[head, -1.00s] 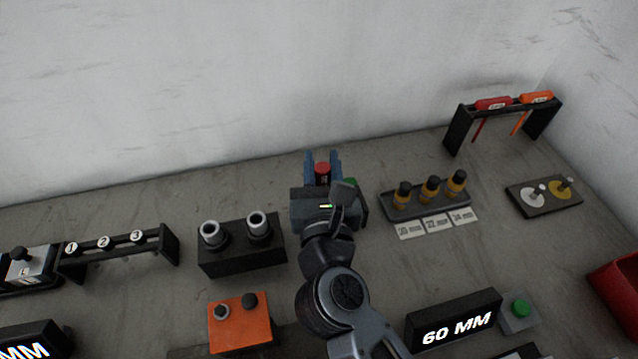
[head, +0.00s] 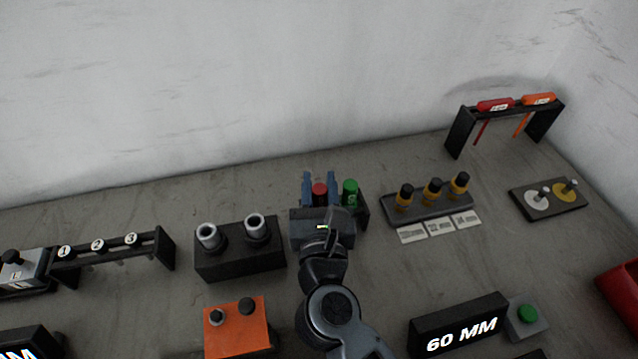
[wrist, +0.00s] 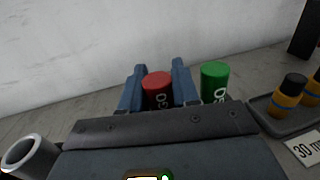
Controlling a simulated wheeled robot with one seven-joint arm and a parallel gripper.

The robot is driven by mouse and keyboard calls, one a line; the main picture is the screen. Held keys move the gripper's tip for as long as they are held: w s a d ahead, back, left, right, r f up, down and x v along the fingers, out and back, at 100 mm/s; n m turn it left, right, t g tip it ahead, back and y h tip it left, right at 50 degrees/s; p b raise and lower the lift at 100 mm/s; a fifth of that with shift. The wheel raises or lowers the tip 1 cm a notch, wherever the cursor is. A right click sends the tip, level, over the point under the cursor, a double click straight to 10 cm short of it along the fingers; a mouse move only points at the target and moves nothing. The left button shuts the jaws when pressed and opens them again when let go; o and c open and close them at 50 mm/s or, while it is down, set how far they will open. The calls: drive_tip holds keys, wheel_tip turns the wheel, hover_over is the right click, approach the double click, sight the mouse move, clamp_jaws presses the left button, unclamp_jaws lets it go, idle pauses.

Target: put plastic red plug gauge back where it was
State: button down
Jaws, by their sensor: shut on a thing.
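The red plug gauge (head: 319,191) stands upright between the blue fingers of my gripper (head: 320,188), which is shut on it. In the wrist view the red gauge (wrist: 157,90) shows its red top and a dark lower part with white print, between the two fingers (wrist: 158,88). The green plug gauge (head: 350,192) stands just right of my gripper; it also shows in the wrist view (wrist: 214,82). A dark holder (head: 363,208) shows at the green gauge's foot. My gripper's body hides the red gauge's lower end and most of the holder, so I cannot tell whether the gauge is seated.
A black block with two metal sleeves (head: 240,262) stands close on the left. A tray of black-and-amber gauges (head: 428,208) stands on the right. An orange box (head: 237,328) is in front. A rack (head: 512,108) with red and orange handles stands at the back right.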

drive_tip(key=shift+f, duration=0.2)
drive_tip(key=c, duration=0.8)
unclamp_jaws()
drive_tip(key=shift+r, duration=0.3)
drive_tip(key=s, duration=0.8)
drive_tip(key=s+d, duration=0.1)
drive_tip(key=s, duration=0.3)
drive_tip(key=shift+r, duration=0.3)
